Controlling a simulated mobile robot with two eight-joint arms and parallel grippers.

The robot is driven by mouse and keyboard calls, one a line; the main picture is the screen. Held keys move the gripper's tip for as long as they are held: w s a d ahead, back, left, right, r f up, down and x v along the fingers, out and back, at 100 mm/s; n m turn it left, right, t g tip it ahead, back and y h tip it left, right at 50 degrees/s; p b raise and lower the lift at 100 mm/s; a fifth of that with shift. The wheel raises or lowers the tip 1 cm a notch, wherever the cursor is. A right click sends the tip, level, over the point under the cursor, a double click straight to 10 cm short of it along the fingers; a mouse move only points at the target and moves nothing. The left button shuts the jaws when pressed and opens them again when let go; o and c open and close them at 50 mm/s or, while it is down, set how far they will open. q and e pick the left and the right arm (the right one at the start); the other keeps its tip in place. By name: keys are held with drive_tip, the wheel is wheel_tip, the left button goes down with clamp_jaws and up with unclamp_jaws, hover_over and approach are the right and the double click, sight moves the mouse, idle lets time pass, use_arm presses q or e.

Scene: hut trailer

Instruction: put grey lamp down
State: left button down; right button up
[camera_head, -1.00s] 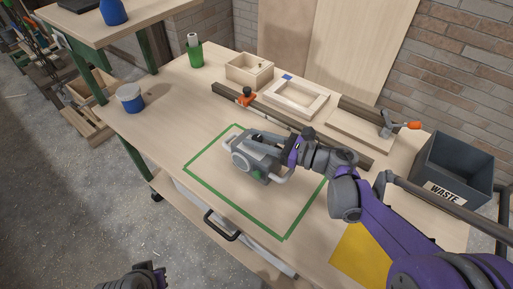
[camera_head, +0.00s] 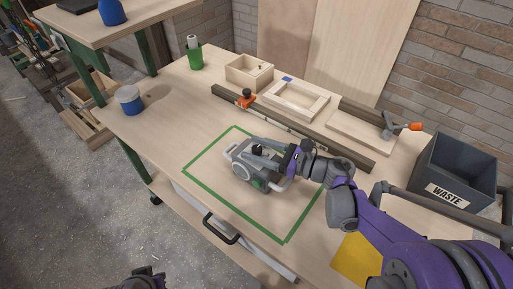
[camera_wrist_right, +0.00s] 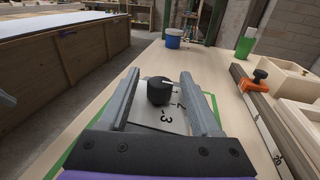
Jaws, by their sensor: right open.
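The grey lamp (camera_head: 241,171), a boxy body with light bar handles, sits on the workbench inside the green tape outline (camera_head: 209,202). My right gripper (camera_head: 259,147) is over the lamp with its jaws apart. In the right wrist view, the open fingers (camera_wrist_right: 168,88) stand on either side of a black knob on the lamp's numbered grey face (camera_wrist_right: 174,118). Whether either finger still touches the lamp cannot be told. My left gripper (camera_head: 146,279) shows only partly at the bottom edge of the head view, away from the bench; its jaws are unclear.
A clamp bar with an orange clamp (camera_head: 246,99), a wooden box (camera_head: 249,70) and a frame (camera_head: 296,100) lie behind the outline. A blue-and-white tub (camera_head: 130,99) stands at the left and a waste bin (camera_head: 454,171) at the right. Bench left of the outline is clear.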

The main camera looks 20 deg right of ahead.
drive_tip(key=shift+r, duration=0.1)
drive_tip(key=shift+s+d+r, duration=0.1)
drive_tip(key=shift+d+r, duration=0.05)
drive_tip(key=v, duration=1.1)
drive_tip(key=shift+s+d+p, duration=0.25)
drive_tip(key=shift+p, duration=0.15)
